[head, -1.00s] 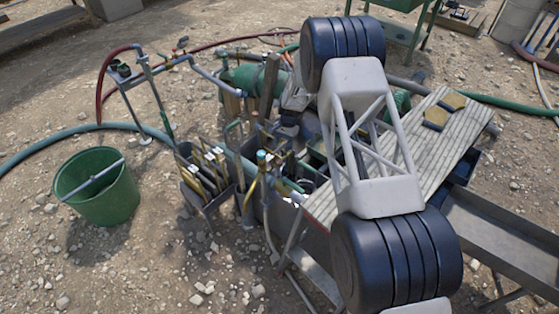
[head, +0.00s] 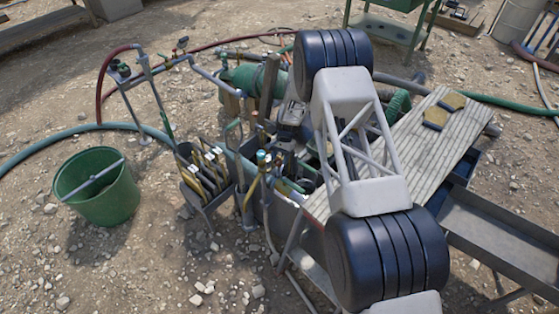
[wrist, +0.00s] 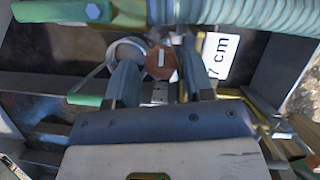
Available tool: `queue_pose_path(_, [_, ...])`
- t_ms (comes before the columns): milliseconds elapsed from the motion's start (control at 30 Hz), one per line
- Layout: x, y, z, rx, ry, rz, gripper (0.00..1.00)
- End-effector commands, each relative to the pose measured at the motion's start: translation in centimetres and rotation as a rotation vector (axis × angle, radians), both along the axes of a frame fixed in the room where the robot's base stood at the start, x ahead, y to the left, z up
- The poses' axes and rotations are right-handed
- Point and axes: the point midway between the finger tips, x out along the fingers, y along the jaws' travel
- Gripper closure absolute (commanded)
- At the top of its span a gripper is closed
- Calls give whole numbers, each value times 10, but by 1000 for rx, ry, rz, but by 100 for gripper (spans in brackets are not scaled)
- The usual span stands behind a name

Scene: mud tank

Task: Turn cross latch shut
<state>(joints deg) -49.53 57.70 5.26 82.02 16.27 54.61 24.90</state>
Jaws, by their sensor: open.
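In the wrist view my gripper (wrist: 158,56) is open, its two fingers reaching down into the mud tank. A copper-coloured, many-sided piece (wrist: 160,63) shows between the fingers; I cannot tell whether it is part of the cross latch or whether a finger touches it. A pale metal ring (wrist: 122,50) lies around the left finger. I cannot make out the latch's cross shape or its position. In the head view the tank (head: 284,222) stands in the middle, and my arm covers part of it.
A ribbed hose (wrist: 235,12) crosses the top of the wrist view, close beyond the fingers. A white "7 cm" label (wrist: 219,56) is right of them, and a green-ended bar (wrist: 88,100) is at left. In the head view a slatted board (head: 440,135) lies right of my arm; a green bucket (head: 100,195) stands left.

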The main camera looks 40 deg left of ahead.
Motion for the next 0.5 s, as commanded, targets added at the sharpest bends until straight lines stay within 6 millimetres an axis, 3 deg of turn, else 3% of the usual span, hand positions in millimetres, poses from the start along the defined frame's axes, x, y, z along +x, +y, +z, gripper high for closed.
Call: queue_pose_path(500, [-4,-1,-10,1,-2,0,53])
